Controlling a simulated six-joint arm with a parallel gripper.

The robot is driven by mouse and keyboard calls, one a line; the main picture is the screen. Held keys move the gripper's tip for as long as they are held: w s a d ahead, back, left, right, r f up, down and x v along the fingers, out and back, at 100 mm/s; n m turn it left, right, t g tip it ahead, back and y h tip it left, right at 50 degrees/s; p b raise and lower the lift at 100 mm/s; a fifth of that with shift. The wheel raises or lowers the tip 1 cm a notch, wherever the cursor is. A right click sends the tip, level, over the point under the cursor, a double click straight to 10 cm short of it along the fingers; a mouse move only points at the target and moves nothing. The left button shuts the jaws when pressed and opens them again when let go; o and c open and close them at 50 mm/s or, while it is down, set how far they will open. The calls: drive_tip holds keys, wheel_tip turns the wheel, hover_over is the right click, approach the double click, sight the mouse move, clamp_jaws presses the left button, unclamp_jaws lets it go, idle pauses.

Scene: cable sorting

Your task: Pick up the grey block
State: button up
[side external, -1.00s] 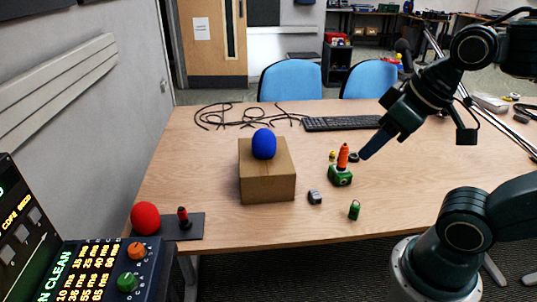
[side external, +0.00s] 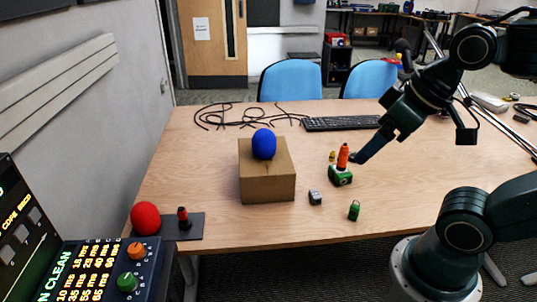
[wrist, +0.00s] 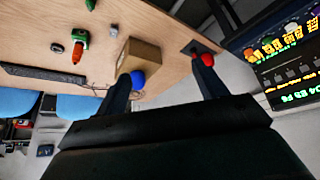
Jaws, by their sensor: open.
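The small grey block (side external: 315,198) stands on the wooden table, in front of and left of a green block with an orange top. It also shows small near the upper left of the wrist view (wrist: 113,31). My gripper (side external: 359,158) is above the table, right of the orange top and up and to the right of the grey block, apart from it. In the wrist view its two fingers (wrist: 162,72) are spread with nothing between them in grip.
A cardboard box (side external: 267,185) with a blue ball (side external: 264,144) stands left of the grey block. The green block (side external: 341,176) with its orange top and a small green cylinder (side external: 354,211) are nearby. A keyboard (side external: 342,123) and cables lie behind.

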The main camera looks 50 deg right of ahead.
drive_tip(key=n+g+y, duration=0.3)
drive_tip(key=n+y, duration=0.1)
drive_tip(key=n, duration=0.6)
hover_over(316, 193)
drive_tip(key=s+d, duration=0.2)
drive_tip(key=shift+w+a+f, duration=0.1)
drive_tip(key=shift+w+f, duration=0.05)
drive_tip(key=shift+f, duration=16.15)
drive_tip(key=shift+h, duration=0.3)
drive_tip(key=shift+x, duration=2.55)
